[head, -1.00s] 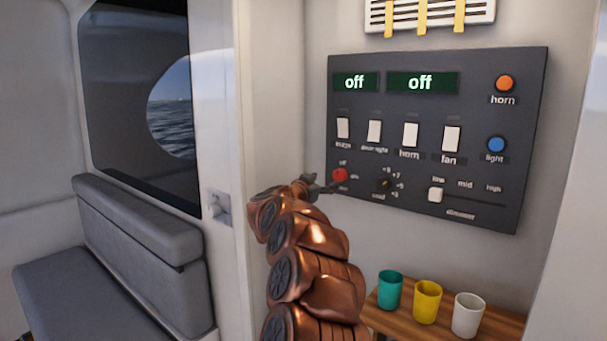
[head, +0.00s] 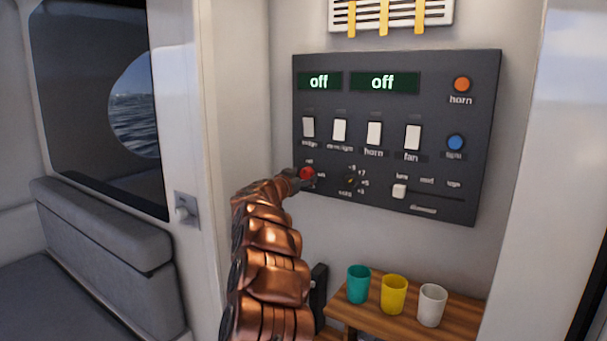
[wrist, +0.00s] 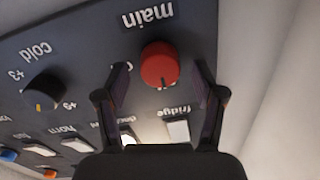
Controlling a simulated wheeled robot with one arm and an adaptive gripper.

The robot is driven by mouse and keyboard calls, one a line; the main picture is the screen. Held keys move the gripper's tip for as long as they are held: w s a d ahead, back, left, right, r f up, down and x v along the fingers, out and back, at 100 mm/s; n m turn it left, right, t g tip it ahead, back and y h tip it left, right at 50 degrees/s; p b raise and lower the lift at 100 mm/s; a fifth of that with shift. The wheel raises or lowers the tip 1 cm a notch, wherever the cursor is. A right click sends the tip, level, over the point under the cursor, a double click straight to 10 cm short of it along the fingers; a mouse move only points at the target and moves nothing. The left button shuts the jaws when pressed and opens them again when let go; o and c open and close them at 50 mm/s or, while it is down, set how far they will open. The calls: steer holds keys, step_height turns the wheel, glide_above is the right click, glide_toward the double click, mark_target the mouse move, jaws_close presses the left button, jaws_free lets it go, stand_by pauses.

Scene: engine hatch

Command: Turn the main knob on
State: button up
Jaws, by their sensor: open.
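The main knob is a round red knob (head: 307,174) at the lower left of the dark control panel (head: 470,190). In the wrist view the red knob (wrist: 160,64) sits under its upside-down "main" label, with a white pointer mark toward the gripper side. My gripper (head: 300,180) is at the knob in the head view and partly covers it. In the wrist view my gripper (wrist: 160,78) is open, with one finger on each side of the knob and a gap to both. The two displays (head: 319,82) read "off".
A black "cold" knob (head: 351,180) is right of the red knob. Rocker switches (head: 340,131) stand above, and a slider (head: 399,191) lies further right. Teal, yellow and white cups (head: 394,295) stand on a wooden shelf below. A vent (head: 390,14) is above.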

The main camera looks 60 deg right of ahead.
steer(key=shift+d+r, duration=0.1)
steer(key=shift+d, duration=0.15)
steer(key=c, duration=1.1)
steer(key=shift+c, duration=0.2)
